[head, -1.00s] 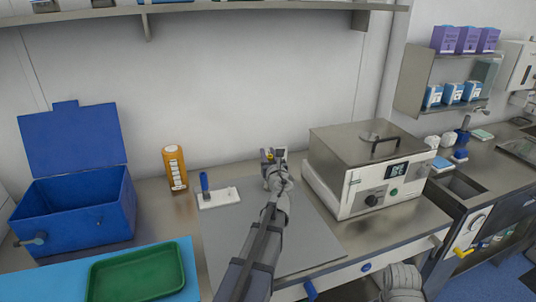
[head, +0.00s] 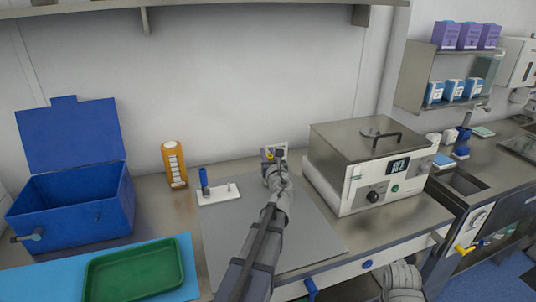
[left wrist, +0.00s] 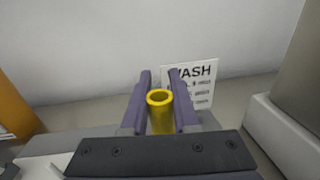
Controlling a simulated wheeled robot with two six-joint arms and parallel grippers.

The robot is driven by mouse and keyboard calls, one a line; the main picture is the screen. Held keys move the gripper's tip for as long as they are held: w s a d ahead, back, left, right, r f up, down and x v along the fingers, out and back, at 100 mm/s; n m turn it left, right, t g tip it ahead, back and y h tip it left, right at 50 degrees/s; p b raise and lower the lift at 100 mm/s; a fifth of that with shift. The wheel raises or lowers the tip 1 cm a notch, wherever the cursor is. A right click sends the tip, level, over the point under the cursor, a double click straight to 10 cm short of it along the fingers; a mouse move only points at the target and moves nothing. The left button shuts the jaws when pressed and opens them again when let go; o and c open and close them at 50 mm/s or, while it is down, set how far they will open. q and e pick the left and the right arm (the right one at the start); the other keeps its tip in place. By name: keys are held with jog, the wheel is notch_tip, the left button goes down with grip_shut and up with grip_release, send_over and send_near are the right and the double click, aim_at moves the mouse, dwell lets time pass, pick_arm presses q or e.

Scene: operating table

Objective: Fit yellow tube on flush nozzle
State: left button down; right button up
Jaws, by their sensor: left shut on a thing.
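My left gripper (head: 270,155) is shut on a yellow tube (left wrist: 160,112) above the back of the grey mat (head: 300,225). In the left wrist view the tube stands upright between the two fingers (left wrist: 160,95), its open round end showing. In the head view only a small yellow bit of the tube shows at the fingertips. A blue upright post (head: 204,180) on a white plate (head: 222,194) stands to the left of the gripper, apart from it. I cannot tell which part is the flush nozzle. My right gripper is not clearly in view; only grey parts of mine show at the lower right.
A white WASH card (left wrist: 200,84) stands behind the gripper. An orange bottle (head: 174,165) and an open blue box (head: 75,210) are at left, with a green tray (head: 134,272) in front. A steel-lidded bath (head: 368,165) stands close on the right.

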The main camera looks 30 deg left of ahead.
aim_at(271, 159)
pick_arm(q)
jog(key=c, duration=0.6)
grip_release()
jog(key=shift+d, duration=0.1)
jog(key=v, duration=0.7)
jog(key=shift+s+d, duration=0.2)
jog(key=shift+s, duration=0.15)
